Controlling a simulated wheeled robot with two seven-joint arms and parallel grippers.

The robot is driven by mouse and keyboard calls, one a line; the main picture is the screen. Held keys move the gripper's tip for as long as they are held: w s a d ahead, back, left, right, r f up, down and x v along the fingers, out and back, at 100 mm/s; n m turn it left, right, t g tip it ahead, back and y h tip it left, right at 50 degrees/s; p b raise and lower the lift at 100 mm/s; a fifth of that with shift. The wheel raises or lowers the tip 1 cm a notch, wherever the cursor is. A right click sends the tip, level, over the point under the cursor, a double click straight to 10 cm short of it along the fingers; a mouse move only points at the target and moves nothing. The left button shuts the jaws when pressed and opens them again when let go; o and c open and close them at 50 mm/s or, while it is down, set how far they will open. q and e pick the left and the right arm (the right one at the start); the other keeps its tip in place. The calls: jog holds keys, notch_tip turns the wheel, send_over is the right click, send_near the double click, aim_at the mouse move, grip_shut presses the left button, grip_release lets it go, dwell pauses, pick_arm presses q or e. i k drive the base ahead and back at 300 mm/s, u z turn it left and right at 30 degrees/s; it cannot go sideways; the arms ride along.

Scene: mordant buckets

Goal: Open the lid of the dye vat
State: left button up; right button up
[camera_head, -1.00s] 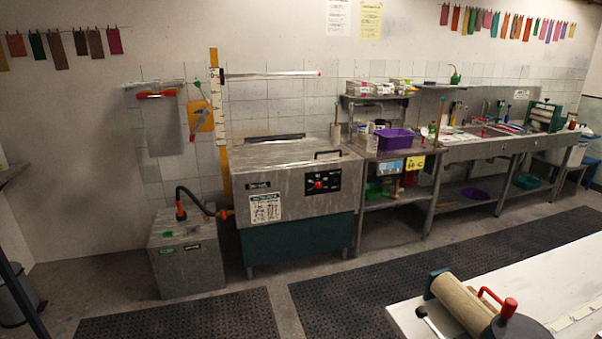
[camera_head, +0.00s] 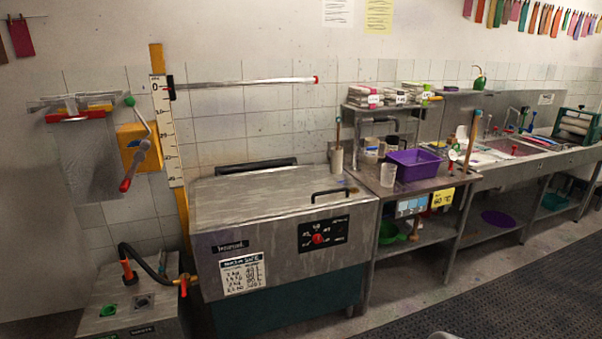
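The dye vat (camera_head: 278,240) is a grey metal box on a dark green base, against the tiled wall. Its flat lid (camera_head: 262,195) is down, with a black bar handle (camera_head: 334,193) on top near the right front. The front panel carries a red knob (camera_head: 318,239) and a white printed label (camera_head: 243,273). Neither of my grippers can be made out; a small grey shape at the bottom edge is too cut off to identify.
A grey box (camera_head: 134,300) with a hose stands left of the vat. A yellow post with a scale (camera_head: 172,130) and a horizontal bar (camera_head: 245,81) rise behind it. A bench with a purple tub (camera_head: 414,164) adjoins the right side. A dark floor mat (camera_head: 470,290) lies at front right.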

aim_at(250, 191)
jog(key=i, duration=1.55)
jog(key=z, duration=2.65)
jog(key=i, duration=1.25)
jog(key=u, duration=2.5)
